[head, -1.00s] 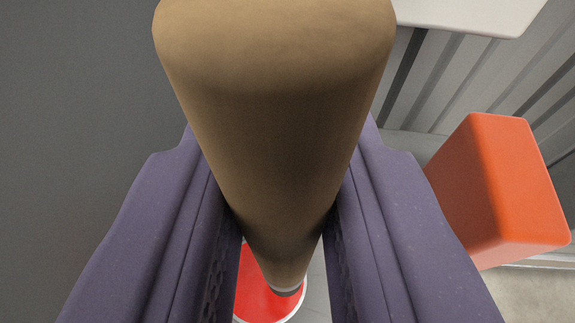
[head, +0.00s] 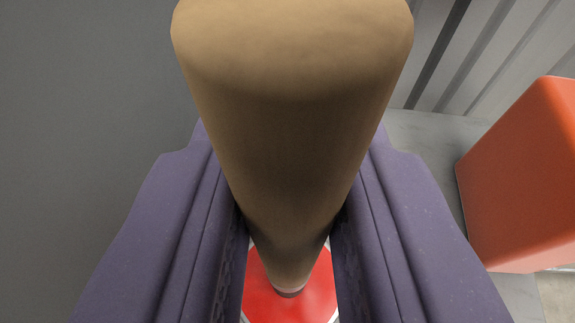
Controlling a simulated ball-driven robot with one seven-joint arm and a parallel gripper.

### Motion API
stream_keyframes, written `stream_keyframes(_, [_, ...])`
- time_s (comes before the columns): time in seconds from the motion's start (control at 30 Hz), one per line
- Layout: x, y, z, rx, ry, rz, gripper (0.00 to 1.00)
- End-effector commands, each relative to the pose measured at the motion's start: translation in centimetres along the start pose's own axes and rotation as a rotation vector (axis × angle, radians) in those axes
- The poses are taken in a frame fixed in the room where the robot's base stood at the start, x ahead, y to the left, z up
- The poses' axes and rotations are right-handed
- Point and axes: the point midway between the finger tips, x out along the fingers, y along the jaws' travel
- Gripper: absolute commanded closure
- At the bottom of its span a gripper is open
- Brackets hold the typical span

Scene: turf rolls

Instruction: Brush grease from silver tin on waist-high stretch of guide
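My gripper (head: 288,236), with two purple fingers, is shut on a thick tan handle (head: 292,120), which looks like the brush's. The handle fills the middle of the view and narrows away from me to a pale band and dark end (head: 290,292). Its bristles cannot be made out. Behind that end lies a red round surface with a pale rim, perhaps grease in the silver tin (head: 262,303). The fingers hide its sides, and I cannot tell whether the brush touches it. I cannot pick out the guide.
An orange-red block (head: 520,180) with rounded edges stands at the right, on or near a grey surface. A grey ribbed panel (head: 485,60) rises behind it at the upper right. A plain dark grey area (head: 80,130) fills the left.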

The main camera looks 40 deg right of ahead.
Motion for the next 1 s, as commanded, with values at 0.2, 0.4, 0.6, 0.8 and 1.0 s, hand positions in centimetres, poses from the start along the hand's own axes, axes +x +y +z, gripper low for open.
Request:
stream_keyframes(0.2, [-0.02, 0.0, -0.09, 0.0, 0.0, 0.0, 1.0])
stream_keyframes(0.4, [-0.02, 0.0, -0.08, 0.0, 0.0, 0.0, 1.0])
stream_keyframes(0.6, [0.0, 0.0, -0.04, 0.0, 0.0, 0.0, 1.0])
stream_keyframes(0.8, [0.08, 0.0, 0.19, 0.0, 0.0, 0.0, 1.0])
stream_keyframes(1.0, [0.16, 0.0, 0.41, 0.0, 0.0, 0.0, 1.0])
